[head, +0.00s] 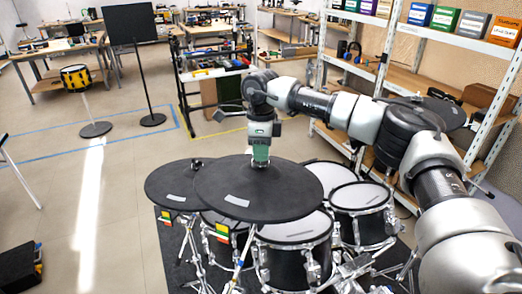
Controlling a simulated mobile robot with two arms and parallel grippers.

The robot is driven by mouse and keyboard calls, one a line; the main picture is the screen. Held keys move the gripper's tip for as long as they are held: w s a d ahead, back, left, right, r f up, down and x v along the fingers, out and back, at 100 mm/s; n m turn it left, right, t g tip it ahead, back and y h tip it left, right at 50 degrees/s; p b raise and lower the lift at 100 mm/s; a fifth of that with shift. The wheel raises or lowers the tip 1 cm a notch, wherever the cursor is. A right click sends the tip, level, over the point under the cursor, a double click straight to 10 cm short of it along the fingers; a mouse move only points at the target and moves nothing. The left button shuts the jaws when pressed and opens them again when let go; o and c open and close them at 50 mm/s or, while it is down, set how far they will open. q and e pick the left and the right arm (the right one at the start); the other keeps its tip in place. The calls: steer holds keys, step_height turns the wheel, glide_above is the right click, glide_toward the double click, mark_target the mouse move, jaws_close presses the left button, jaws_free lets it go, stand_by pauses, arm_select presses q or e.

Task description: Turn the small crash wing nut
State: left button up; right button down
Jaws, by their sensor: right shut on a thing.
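My right gripper (261,160) points down at the top centre of the larger pad, shut on the small crash wing nut. The wing nut itself is hidden by the gripper. My left gripper is not in view.
Mesh drum pads (358,196) sit below and right of the cymbals on chrome stands. A black music stand (131,26) and a small yellow drum (76,77) stand at the back left. Metal shelves (408,28) line the right. The floor at left is mostly open.

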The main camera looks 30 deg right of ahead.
steer(key=m, duration=0.3)
steer(key=shift+m+b, duration=0.3)
steer(key=shift+b, duration=0.1)
steer(key=m, duration=0.3)
steer(key=shift+r+m, duration=0.1)
steer(key=shift+m, duration=0.2)
steer(key=m, duration=0.3)
steer(key=shift+m+b, duration=0.3)
steer(key=m, duration=0.3)
steer(key=shift+m, duration=0.3)
steer(key=m, duration=0.3)
steer(key=shift+r+m+y, duration=0.1)
steer(key=shift+m+y, duration=0.2)
steer(key=shift+m, duration=0.1)
steer(key=m, duration=0.3)
steer(key=shift+m, duration=0.3)
steer(key=m+p, duration=0.1)
steer(key=m, duration=0.5)
steer(key=shift+w+m, duration=0.1)
steer(key=shift+m, duration=0.3)
